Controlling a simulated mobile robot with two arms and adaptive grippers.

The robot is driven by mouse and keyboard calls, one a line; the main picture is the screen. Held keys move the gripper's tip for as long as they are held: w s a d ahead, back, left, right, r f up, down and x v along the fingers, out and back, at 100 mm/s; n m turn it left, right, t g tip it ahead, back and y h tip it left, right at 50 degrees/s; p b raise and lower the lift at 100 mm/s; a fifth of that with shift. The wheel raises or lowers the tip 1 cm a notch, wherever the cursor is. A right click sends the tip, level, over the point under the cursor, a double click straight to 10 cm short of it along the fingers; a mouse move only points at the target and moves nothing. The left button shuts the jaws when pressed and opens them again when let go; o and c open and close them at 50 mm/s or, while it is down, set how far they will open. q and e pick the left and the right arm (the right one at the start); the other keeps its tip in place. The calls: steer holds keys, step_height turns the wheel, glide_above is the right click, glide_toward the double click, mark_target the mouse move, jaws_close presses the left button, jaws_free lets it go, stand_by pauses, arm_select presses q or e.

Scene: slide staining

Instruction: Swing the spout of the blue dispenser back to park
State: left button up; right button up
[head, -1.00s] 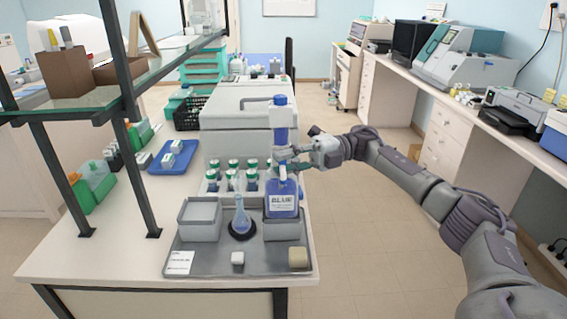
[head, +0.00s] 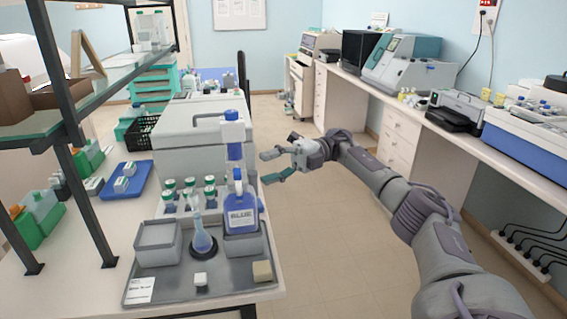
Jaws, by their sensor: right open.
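The blue dispenser is a bottle (head: 240,216) of blue liquid with a white label, standing at the tray's right side. A flask (head: 203,239) with pale blue liquid stands upright on a black ring, left of the bottle. My right gripper (head: 266,168) is open and empty, right of the column, with a visible gap between them. My left gripper is out of view.
Several green-capped bottles (head: 190,187) stand behind. A glass shelf is at left. Open floor (head: 330,240) lies right of the bench.

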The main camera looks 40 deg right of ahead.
steer(key=shift+s+d, duration=0.15)
steer(key=shift+d, duration=0.95)
steer(key=shift+s+d, duration=0.1)
steer(key=shift+d, duration=0.95)
